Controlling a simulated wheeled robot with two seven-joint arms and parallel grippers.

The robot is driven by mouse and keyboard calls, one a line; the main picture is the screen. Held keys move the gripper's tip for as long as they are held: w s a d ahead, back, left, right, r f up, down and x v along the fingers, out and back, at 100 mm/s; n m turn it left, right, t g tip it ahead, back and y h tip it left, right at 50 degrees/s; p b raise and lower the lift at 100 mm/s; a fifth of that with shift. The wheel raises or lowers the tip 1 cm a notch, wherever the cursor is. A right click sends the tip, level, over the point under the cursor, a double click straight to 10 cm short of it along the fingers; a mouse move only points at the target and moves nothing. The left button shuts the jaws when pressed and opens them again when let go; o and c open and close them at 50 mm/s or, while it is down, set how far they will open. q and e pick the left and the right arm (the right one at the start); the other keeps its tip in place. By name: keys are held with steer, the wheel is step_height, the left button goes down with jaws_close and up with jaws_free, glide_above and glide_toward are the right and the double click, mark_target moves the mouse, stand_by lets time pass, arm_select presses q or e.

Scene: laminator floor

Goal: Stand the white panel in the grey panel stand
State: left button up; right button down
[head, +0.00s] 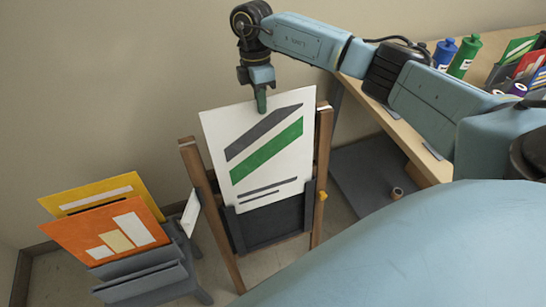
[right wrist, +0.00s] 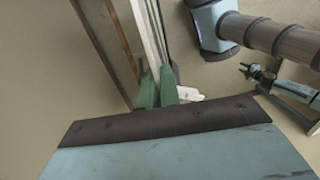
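The white panel (head: 250,135), with dark grey and green slanted stripes, is upright at the wooden rack (head: 325,150). Its lower part is at the rack's dark holder (head: 270,225); I cannot tell whether it touches. My right gripper (head: 261,103) is shut on the panel's top edge. In the right wrist view its green fingers (right wrist: 157,88) are on either side of the panel's thin edge (right wrist: 148,40). The grey panel stand (head: 145,283) is at the lower left, holding an orange panel (head: 75,243) and a yellow panel (head: 80,192). My left gripper does not show in the head view.
A small white tag (head: 190,213) is between the stand and the rack. At the right, a wooden bench (head: 425,155) carries a blue bottle (head: 445,53), a green bottle (head: 465,56) and coloured panels. A wall stands close behind the stand and rack.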

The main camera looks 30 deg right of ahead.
step_height(320, 180, up, 9)
steer(key=w+p, duration=0.1)
steer(key=p, duration=0.5)
steer(key=shift+w+d, duration=0.2)
steer(key=shift+w, duration=0.1)
